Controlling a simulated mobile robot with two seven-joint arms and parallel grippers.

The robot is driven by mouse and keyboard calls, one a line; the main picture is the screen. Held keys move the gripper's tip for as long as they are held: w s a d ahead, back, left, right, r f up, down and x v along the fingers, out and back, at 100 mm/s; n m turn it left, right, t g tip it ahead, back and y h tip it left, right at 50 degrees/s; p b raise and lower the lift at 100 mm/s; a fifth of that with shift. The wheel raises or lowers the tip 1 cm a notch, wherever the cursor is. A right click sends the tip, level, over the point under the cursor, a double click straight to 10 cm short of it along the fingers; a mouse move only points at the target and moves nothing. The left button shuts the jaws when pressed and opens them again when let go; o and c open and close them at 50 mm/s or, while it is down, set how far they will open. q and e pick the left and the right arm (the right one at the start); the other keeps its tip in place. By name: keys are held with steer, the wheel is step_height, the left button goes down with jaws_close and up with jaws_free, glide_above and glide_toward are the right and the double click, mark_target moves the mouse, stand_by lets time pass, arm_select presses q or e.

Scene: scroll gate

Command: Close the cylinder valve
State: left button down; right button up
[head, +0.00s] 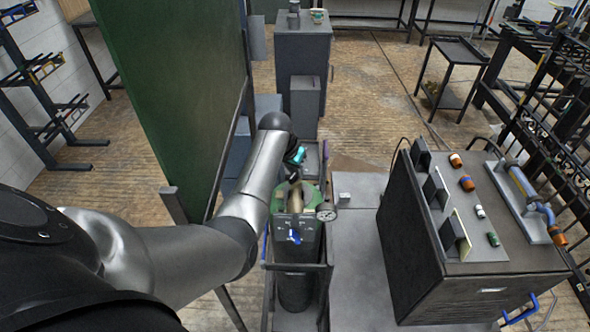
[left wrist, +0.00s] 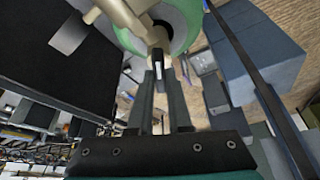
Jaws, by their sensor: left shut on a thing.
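The cylinder (head: 310,192) has a green shoulder and stands in a dark cart in the head view. Its brass valve (head: 296,200) is on top, with a round gauge (head: 326,212) beside it. My left gripper (head: 297,157) is at the far side of the cylinder top, its fingertips mostly hidden there. Whether the valve is open or closed cannot be told. My right gripper is out of view.
A green panel (head: 175,85) stands close to the left of my arm. A dark cabinet (head: 303,60) is behind the cart.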

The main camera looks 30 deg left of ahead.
arm_select(q)
steer(key=c, duration=0.8)
jaws_free()
steer(key=shift+c, duration=0.2)
steer(key=shift+r, duration=0.1)
steer(key=v, duration=1.2)
